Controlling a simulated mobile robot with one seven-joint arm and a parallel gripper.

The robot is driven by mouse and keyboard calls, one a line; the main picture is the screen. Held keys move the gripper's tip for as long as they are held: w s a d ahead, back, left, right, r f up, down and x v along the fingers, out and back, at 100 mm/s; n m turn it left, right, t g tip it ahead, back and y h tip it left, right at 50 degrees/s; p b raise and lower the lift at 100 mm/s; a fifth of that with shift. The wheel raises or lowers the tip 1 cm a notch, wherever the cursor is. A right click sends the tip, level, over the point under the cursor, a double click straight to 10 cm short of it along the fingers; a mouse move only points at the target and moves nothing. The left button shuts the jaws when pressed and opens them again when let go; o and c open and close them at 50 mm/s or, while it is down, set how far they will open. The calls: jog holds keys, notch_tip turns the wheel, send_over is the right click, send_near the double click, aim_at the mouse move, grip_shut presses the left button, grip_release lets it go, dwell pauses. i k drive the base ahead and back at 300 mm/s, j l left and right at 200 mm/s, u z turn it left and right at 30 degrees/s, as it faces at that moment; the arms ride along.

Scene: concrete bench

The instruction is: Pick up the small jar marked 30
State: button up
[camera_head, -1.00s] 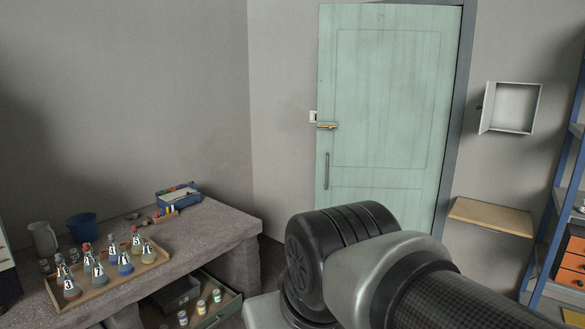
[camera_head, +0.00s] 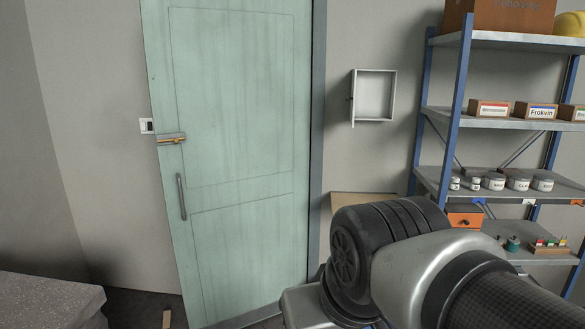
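Several white jars stand in a row on a middle shelf of the rack at the right. Two of them are small, a left small jar (camera_head: 454,183) and a right small jar (camera_head: 475,184). Larger jars (camera_head: 518,181) stand to their right. The markings on the small jars are too small to read, so I cannot tell whether one says 30. My arm crosses the lower right, below the jars. My gripper is out of view.
A blue-framed shelf rack (camera_head: 460,80) holds labelled boxes above and a tool block (camera_head: 550,246) below. A pale green door (camera_head: 235,150) fills the middle. An open wall cabinet (camera_head: 374,95) hangs beside it. The concrete bench (camera_head: 45,300) shows only a corner, lower left.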

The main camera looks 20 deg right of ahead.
aim_at(455, 185)
jog(key=i+l+z, duration=0.15)
jog(key=i+z, duration=1)
jog(key=z, duration=0.15)
jog(key=i+z, duration=0.3)
jog(key=i, duration=0.15)
jog(key=i+j+z, duration=0.15)
jog(key=i+z, duration=0.15)
jog(key=i, duration=0.15)
